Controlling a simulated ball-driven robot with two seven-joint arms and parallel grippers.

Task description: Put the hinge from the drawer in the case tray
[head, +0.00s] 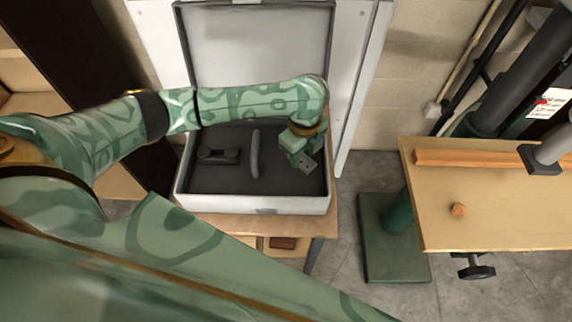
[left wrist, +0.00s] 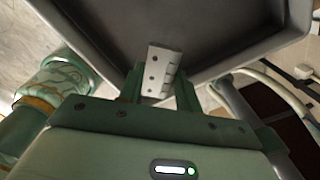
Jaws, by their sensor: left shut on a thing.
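My left gripper (head: 300,154) is shut on the hinge (head: 307,166), a small grey metal plate with screw holes. The hinge sits between the fingers in the left wrist view (left wrist: 162,72). The gripper holds it over the right side of the open case's dark tray (head: 215,181); I cannot tell whether the hinge touches the tray floor. The open drawer (head: 262,245) shows below the case, partly hidden by my body. My right gripper is not in view.
A dark tool (head: 218,155) lies in the tray's left part, and a grey upright divider or handle (head: 255,154) stands mid-tray. The case lid (head: 258,48) is up at the back.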

